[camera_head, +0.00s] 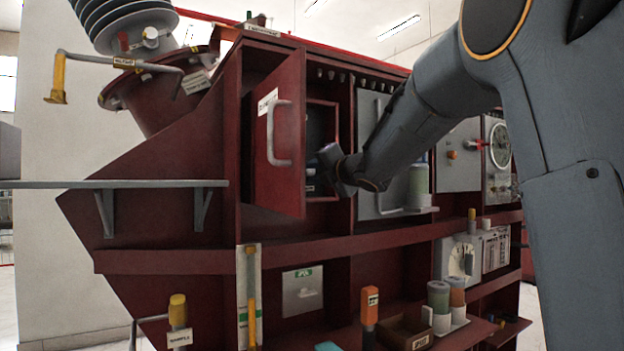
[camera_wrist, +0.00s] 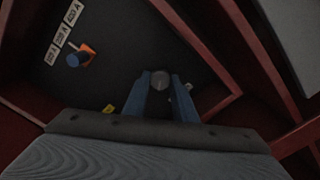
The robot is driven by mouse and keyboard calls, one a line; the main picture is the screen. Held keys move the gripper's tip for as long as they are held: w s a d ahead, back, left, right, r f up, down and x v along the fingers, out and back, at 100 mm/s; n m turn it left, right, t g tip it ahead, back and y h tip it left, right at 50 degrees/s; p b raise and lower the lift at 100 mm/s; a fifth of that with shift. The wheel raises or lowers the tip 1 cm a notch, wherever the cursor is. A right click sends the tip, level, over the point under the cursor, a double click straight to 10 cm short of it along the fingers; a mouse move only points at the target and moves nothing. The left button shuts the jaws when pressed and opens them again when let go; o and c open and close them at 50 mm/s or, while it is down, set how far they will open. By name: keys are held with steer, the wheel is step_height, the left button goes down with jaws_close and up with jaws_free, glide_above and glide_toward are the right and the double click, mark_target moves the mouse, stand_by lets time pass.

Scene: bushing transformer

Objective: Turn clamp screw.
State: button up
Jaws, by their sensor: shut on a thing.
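The clamp screw (camera_wrist: 160,80) shows in the wrist view as a round grey head inside a dark recess. My gripper (camera_wrist: 160,92) has its two blue fingers closed on the sides of that head. In the head view my arm reaches into an open compartment (camera_head: 322,118) of the red cabinet, and the fingers and screw are hidden inside it. The red door (camera_head: 275,140) of this compartment stands open to the left of my wrist.
In the wrist view, a blue knob on an orange base (camera_wrist: 78,58) sits at upper left near white labels (camera_wrist: 64,32). Red frame edges (camera_wrist: 195,50) border the recess closely. In the head view, a grey shelf (camera_head: 120,184) juts out at left, and a grey panel (camera_head: 368,150) stands right of the opening.

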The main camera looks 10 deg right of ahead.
stand_by(0.5)
steer(key=o, duration=1)
steer(key=v, duration=0.8)
